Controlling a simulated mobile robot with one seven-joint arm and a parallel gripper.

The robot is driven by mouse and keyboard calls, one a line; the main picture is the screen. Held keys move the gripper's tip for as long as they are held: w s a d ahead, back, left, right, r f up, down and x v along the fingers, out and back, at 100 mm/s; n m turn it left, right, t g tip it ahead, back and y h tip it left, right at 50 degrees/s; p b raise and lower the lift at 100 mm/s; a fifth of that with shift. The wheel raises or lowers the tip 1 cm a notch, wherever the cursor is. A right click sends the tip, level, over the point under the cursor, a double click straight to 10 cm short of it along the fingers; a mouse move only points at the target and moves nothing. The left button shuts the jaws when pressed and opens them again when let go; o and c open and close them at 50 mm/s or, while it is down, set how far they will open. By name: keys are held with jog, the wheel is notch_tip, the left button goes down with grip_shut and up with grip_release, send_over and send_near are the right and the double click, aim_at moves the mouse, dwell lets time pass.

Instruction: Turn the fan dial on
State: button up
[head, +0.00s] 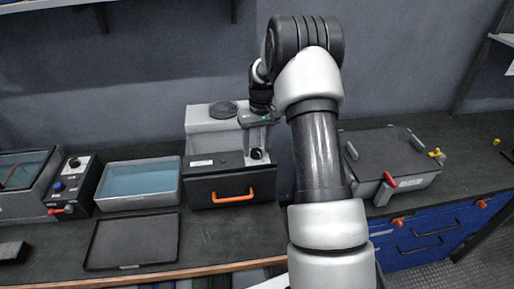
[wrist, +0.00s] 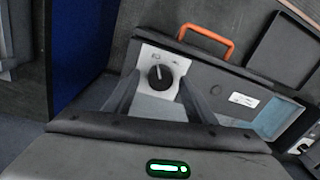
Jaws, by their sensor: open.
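A black round dial (wrist: 160,77) with a pale pointer line sits on a small light panel of the grey-and-black unit (head: 205,187). Small marks show above the dial, too small to read. It also shows in the head view (head: 257,154) as a dark knob, just below my gripper (head: 258,136). In the wrist view my gripper (wrist: 160,84) is open, with one finger left and one right of the dial. Nothing is held. I cannot tell whether the fingertips touch the dial.
The unit has an orange handle (head: 234,196) on its black front. To the left are a water-filled tray (head: 140,200), a flat black tray (head: 133,241) and a control box with a red lever (head: 67,210). A grey lidded case (head: 388,155) stands right of my arm.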

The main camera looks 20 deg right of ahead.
jog(key=shift+f, duration=0.3)
jog(key=c, duration=1)
jog(key=shift+c, duration=0.2)
jog(key=m, duration=0.5)
jog(key=shift+m+b, duration=0.4)
jog(key=m, duration=0.6)
jog(key=shift+s+a+t, duration=0.1)
jog(key=shift+t, duration=0.2)
